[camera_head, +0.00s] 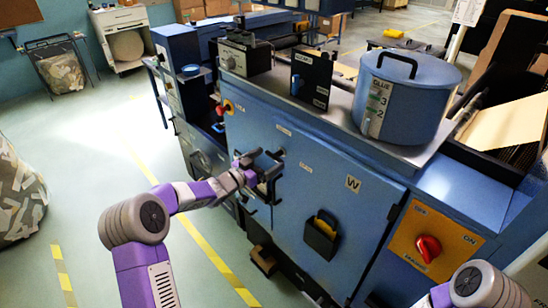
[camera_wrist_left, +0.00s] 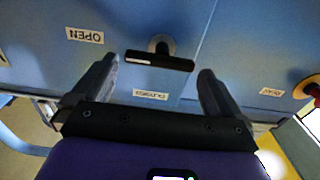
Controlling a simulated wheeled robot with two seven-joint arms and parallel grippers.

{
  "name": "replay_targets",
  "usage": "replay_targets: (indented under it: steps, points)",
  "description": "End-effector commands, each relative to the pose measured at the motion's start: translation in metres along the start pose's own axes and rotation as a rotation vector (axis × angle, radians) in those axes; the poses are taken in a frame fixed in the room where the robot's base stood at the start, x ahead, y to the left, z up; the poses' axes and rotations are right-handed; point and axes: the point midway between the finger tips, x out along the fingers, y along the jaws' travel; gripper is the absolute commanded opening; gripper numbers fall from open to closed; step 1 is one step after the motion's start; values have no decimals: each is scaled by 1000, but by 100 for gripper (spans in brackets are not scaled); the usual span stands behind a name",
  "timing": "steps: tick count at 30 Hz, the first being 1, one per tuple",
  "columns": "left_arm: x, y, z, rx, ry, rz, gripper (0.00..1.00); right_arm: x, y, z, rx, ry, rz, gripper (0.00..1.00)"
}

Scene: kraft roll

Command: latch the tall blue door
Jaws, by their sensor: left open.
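The tall blue door (camera_head: 335,185) is on the front of the blue machine and carries a "W" label. It looks about flush with the cabinet front. Its black latch handle (camera_wrist_left: 160,62) sits on a round hub in the left wrist view, between upside-down "OPEN" and "CLOSED" labels, its bar lying crosswise. My left gripper (camera_head: 264,176) is at the door's left edge, partly hiding the handle in the head view. In the left wrist view its open fingers (camera_wrist_left: 155,80) stand on either side of the handle, apart from it. My right gripper is out of view.
A blue glue pot (camera_head: 405,95) stands on the machine top. A red knob (camera_head: 428,248) sits on an orange panel at right. A black pocket with something yellow (camera_head: 322,232) hangs on the door. Open floor lies to the left, with a patterned sack-like bundle (camera_head: 18,195).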

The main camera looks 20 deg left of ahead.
Motion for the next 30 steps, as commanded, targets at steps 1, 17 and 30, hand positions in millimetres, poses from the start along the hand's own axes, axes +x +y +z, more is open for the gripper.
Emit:
replay_targets:
  steps: [1, 17, 30]
  points:
    - [10, 1, 1, -1, 1, 2, 100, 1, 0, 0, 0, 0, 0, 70]
    - [36, 0, 1, -3, -2, -1, 100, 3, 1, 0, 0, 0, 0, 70]
    - [36, 0, 0, -12, -2, -1, 64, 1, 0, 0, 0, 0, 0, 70]
